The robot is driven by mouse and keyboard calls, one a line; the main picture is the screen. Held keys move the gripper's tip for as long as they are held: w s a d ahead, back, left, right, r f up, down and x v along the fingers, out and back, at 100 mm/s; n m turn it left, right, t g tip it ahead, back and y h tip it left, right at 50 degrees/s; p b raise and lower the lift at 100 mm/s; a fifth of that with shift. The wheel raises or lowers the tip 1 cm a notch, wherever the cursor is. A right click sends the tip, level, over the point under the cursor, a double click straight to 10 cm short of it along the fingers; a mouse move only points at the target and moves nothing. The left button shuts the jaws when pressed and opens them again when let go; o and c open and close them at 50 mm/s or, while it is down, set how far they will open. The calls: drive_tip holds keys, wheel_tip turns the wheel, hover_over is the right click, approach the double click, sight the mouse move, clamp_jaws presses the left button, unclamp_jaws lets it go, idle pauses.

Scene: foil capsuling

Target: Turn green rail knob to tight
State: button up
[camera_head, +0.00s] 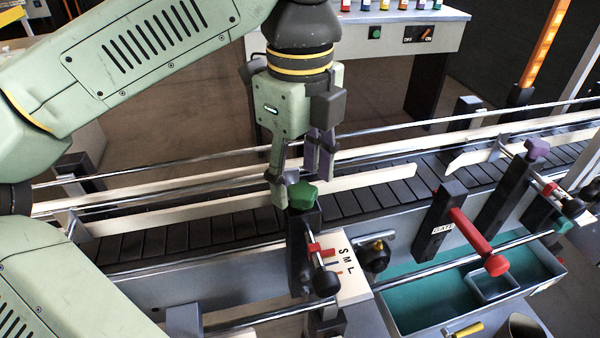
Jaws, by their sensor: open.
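A green rail knob (302,195) sits on top of a dark upright bracket (302,245) on the near side of the conveyor. A second green knob (562,224) is at the far right, near another bracket. My gripper (297,178) points down at the near green knob and is open. One finger is just left of the knob and reaches down beside it. The other dark and purple finger parts show above and behind the knob. I cannot tell whether any finger touches it. The knob's tightness cannot be read from this view.
A white plate marked S M L (350,279) and a black knob (375,257) lie right of the bracket. A red gate handle (480,242), a purple knob (537,148) and a teal-lined tray (420,301) are farther right. Metal rails run along the conveyor (380,196).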

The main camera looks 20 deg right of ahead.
drive_tip(key=shift+f, duration=0.65)
drive_tip(key=c, duration=1.2)
drive_tip(key=shift+o, duration=0.2)
